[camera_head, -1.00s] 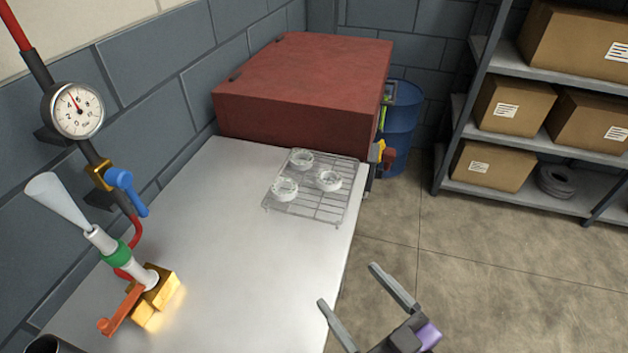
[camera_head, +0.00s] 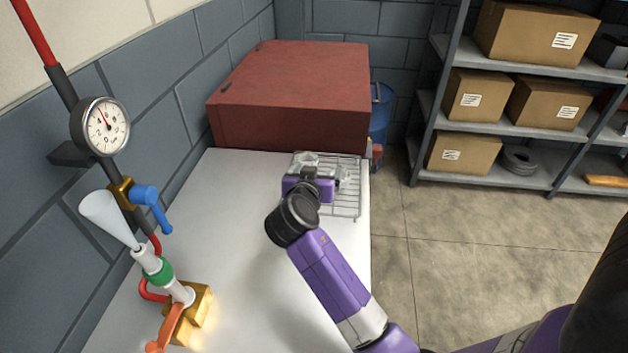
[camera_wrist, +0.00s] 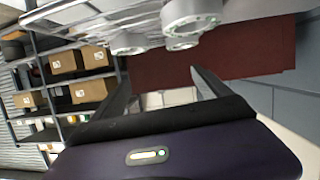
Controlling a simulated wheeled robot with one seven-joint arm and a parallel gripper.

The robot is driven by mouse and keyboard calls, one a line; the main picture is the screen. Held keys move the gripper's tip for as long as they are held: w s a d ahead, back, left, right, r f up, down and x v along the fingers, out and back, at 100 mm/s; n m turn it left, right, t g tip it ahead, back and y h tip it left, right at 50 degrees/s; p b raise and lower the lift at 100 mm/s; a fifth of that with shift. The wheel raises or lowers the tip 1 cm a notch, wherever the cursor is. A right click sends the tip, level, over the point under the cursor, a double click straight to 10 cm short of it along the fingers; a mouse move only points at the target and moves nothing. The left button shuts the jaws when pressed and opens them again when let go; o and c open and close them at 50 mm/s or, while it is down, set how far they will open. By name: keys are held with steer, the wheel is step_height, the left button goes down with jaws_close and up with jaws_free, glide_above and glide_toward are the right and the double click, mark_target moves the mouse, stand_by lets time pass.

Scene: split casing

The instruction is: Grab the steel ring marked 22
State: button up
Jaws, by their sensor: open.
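Several pale, thick rings stand on a wire rack (camera_head: 348,190) at the far end of the table. In the head view one ring (camera_head: 309,159) shows just past my gripper (camera_head: 309,182), and my arm hides the others or most of them. In the wrist view three rings show along the top edge: a large near one (camera_wrist: 190,16) and two farther ones (camera_wrist: 128,44) (camera_wrist: 180,43). I cannot read a 22 on any of them. My gripper (camera_wrist: 163,82) is open with nothing between its fingers, close to the rack.
A red box (camera_head: 290,90) stands behind the rack. At the left are a gauge (camera_head: 103,126), a blue-handled valve (camera_head: 148,202) and a torch-like tool (camera_head: 150,255) on a glowing brass block. Bare table (camera_head: 240,230) lies between. A shelf with cartons (camera_head: 477,95) stands at right.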

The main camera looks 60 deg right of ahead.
steer(key=s+f+m+g, duration=0.2)
steer(key=s, duration=0.1)
steer(key=shift+s, duration=0.1)
steer(key=shift+s+f+m+g, duration=0.15)
steer(key=shift+s+m+g, duration=0.15)
steer(key=shift+m, duration=0.1)
steer(key=b+x, duration=0.1)
steer(key=x, duration=0.2)
steer(key=f+b+x, duration=0.1)
steer(key=x, duration=0.3)
steer(key=shift+w+f+b, duration=0.1)
steer(key=shift+f+b, duration=0.05)
steer(key=shift+b, duration=0.25)
jaws_close()
